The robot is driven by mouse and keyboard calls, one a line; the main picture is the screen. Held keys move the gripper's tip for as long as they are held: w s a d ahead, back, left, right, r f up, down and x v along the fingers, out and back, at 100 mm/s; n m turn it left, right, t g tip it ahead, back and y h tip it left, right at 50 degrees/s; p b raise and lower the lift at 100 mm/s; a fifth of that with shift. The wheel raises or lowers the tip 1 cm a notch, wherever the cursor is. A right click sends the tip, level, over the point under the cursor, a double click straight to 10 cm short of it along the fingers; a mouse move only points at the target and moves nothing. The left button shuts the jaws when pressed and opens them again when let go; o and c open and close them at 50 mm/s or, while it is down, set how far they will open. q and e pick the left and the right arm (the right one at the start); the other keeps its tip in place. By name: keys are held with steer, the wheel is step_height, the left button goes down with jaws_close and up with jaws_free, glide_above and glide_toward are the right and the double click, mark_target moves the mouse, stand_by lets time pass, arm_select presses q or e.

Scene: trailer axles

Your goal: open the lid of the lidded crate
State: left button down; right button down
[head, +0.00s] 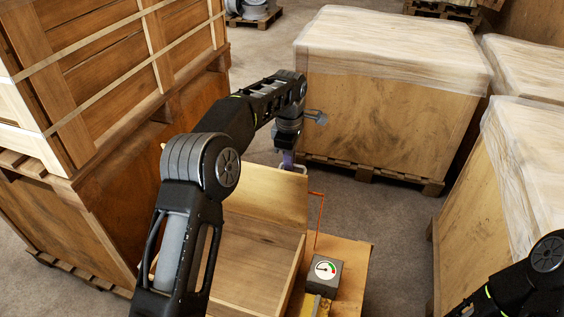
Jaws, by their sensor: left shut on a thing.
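The lidded crate (290,283) is a light wooden box below my left arm, and part of its inside shows. Its lid (268,190) is raised at the far side, tilted up from the box. My left gripper (289,166) is at the lid's far upper edge, shut on the lid, beside a small pale metal handle-like piece. The fingertips are small and partly hidden, so the exact contact is hard to see. My left arm hides the crate's left side. My right arm shows at the lower right corner, with its gripper out of view.
A dark box with a round gauge (325,271) sits on a wooden surface right of the crate, near a thin orange rod (319,222). Strapped wooden crates (100,60) stand left. Wrapped crates (390,110) stand behind and right (520,190). Grey floor (385,225) lies between.

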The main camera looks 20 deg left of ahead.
arm_select(q)
steer(key=shift+a+f, duration=0.15)
steer(key=shift+f, duration=0.15)
steer(key=c, duration=1.6)
jaws_free()
steer(key=shift+w, duration=0.1)
steer(key=shift+o, duration=0.4)
steer(key=shift+r, duration=0.15)
